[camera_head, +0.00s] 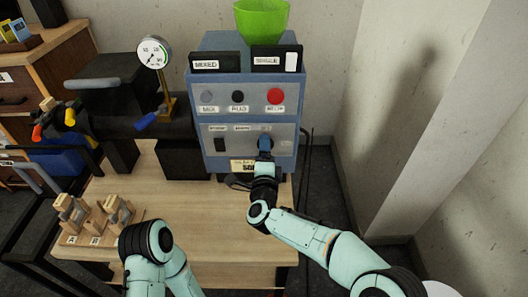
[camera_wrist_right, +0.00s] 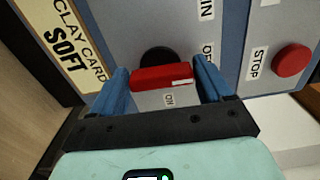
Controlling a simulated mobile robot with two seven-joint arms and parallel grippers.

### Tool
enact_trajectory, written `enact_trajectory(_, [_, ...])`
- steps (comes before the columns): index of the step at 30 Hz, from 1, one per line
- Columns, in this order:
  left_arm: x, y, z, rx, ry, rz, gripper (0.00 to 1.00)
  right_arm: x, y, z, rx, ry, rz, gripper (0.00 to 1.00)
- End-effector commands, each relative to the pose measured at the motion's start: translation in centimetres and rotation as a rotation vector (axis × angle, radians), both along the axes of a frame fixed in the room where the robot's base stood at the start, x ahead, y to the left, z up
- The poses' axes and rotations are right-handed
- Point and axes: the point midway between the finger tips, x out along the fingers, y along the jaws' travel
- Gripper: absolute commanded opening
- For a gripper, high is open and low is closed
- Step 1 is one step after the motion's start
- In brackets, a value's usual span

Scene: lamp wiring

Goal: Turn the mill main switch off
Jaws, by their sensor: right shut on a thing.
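The mill (camera_head: 205,130) is a blue-grey box with a green hopper (camera_head: 262,18) on top, standing at the back of the table. Its main switch is a red bar handle (camera_wrist_right: 160,77) on a dark round base (camera_wrist_right: 157,56), low on the front panel. My right gripper (camera_head: 265,145) is at the panel, and its two blue fingers, seen in the right wrist view (camera_wrist_right: 163,88), close on the handle's ends. An ON label (camera_wrist_right: 169,100) lies beside the handle, and a partly covered OFF label (camera_wrist_right: 207,50) is farther up. My left forearm shows; its gripper is not visible.
A red stop button (camera_wrist_right: 291,60) and other buttons sit on the panel. A pressure gauge (camera_head: 154,52) stands left of the mill. Wooden blocks on a board (camera_head: 95,215) lie at the table's left. The table's front middle is clear (camera_head: 215,220).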

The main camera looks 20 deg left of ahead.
Motion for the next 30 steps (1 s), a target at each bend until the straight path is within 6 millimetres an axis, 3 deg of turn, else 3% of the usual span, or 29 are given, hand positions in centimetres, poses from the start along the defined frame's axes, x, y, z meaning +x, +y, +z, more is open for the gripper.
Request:
enact_trajectory(20, [-0.28,-0.15,0.16,-0.003,0.007,-0.003,0.43,0.05,-0.02,0.06,-0.053,-0.017,0.000,0.44])
enact_trajectory(21, [-0.27,-0.14,0.16,-0.003,0.007,-0.003,0.43,0.05,-0.03,0.07,-0.053,-0.017,0.000,0.87])
enact_trajectory(22, [-0.27,-0.14,0.16,-0.004,0.006,-0.003,0.43,0.05,-0.04,0.08,-0.053,-0.017,-0.001,0.97])
enact_trajectory(30, [-0.26,-0.13,0.16,-0.003,0.007,-0.002,0.43,-0.04,-0.03,0.01,-0.053,-0.016,0.000,1.00])
